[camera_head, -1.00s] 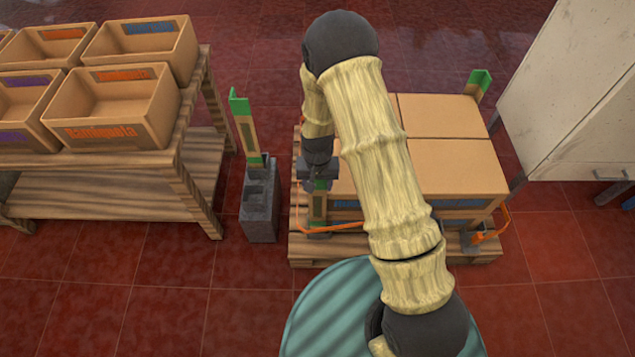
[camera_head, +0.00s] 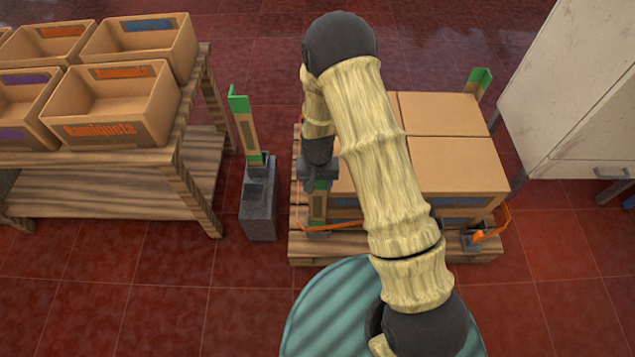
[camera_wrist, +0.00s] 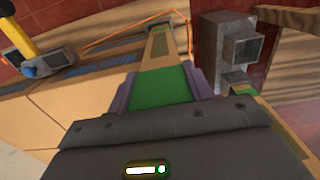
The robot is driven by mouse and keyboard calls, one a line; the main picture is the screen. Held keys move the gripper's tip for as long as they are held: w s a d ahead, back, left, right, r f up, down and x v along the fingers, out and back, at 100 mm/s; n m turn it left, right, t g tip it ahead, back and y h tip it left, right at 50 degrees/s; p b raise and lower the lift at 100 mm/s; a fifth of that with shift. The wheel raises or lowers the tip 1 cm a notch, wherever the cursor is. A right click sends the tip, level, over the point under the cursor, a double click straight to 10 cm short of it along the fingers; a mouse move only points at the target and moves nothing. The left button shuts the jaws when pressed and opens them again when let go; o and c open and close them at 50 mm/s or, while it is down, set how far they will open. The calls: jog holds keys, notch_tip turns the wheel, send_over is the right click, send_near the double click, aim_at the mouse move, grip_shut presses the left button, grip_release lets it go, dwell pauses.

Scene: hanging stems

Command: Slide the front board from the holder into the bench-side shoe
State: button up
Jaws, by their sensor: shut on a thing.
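The front board (camera_head: 318,207) stands upright at the front left corner of the pallet, with green near its top. Its foot is at a dark grey holder (camera_head: 317,232). My gripper (camera_head: 319,181) is at the board's upper end. In the wrist view, the purple-grey fingers of my gripper (camera_wrist: 160,88) are shut on both sides of the board's green part (camera_wrist: 160,83). The bench-side shoe (camera_head: 259,215) is a grey block on the floor between bench and pallet. Its open socket (camera_wrist: 243,47) shows in the wrist view. The board's foot is hard to make out.
Another green-topped board (camera_head: 245,125) stands in the shoe's rear part. Cartons (camera_head: 460,165) fill the pallet (camera_head: 400,250), with an orange strap (camera_head: 350,226) along its front. A wooden bench (camera_head: 195,185) with bins stands left. A white cabinet (camera_head: 575,100) stands right.

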jog(key=o, duration=1.1)
jog(key=shift+c, duration=0.2)
notch_tip(320, 180, up, 17)
jog(key=p, duration=0.4)
jog(key=shift+r, duration=0.2)
